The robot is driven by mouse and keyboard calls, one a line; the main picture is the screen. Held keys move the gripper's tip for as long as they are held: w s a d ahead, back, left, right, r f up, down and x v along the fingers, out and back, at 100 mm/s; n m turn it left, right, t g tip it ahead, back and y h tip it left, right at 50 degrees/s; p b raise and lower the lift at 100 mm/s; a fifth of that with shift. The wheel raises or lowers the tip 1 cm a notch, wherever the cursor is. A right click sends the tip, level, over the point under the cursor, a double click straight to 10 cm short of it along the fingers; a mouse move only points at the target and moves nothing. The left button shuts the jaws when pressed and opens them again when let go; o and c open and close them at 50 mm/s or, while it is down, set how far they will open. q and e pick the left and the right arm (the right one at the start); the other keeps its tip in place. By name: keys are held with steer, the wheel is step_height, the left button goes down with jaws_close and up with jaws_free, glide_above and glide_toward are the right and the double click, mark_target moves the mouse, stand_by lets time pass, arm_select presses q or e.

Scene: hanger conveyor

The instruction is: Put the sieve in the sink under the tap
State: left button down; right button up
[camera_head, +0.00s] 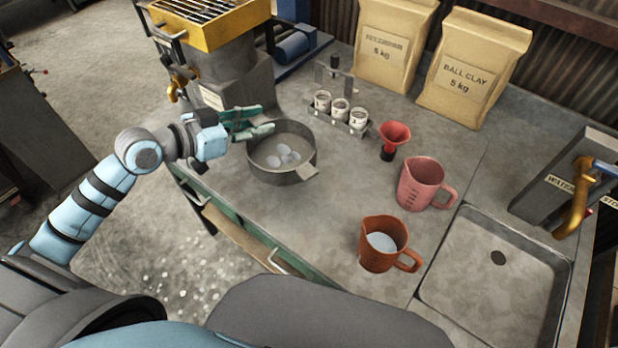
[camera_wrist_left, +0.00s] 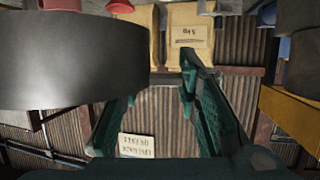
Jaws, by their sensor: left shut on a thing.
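The sieve (camera_head: 283,178) is a round grey pan with a short tab at its right and several pale lumps inside. It is at the left part of the counter; I cannot tell whether it is lifted. In the left wrist view the sieve's grey wall (camera_wrist_left: 70,65) fills the upper left, beside the fingers (camera_wrist_left: 150,90). The sink (camera_head: 450,284) is empty, with a dark drain, at the right. The brass tap (camera_head: 574,205) stands at its far right edge. My right gripper is not seen.
An orange jug (camera_head: 376,254) with pale contents and a pink jug (camera_head: 418,188) stand between sieve and sink. A red funnel (camera_head: 394,136) and a rack of small jars (camera_head: 341,112) stand behind. Clay bags (camera_head: 472,70) line the back. The counter (camera_head: 325,220) before the jugs is clear.

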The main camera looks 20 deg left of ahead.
arm_select(q)
steer(key=w+a+f+n+t+y, duration=0.2)
steer(key=w+a+n+y, duration=0.15)
steer(key=w, duration=0.35)
steer(key=f+b, duration=0.2)
steer(key=f, duration=0.4)
steer(key=f+b, duration=0.2)
steer(key=f, duration=0.5)
steer(key=f+b, duration=0.2)
steer(key=f, duration=0.5)
steer(key=shift+s, duration=0.25)
steer(key=shift+r, duration=0.2)
steer(key=shift+f, duration=0.1)
steer(key=shift+f, duration=0.15)
steer(key=c, duration=1.2)
jaws_free()
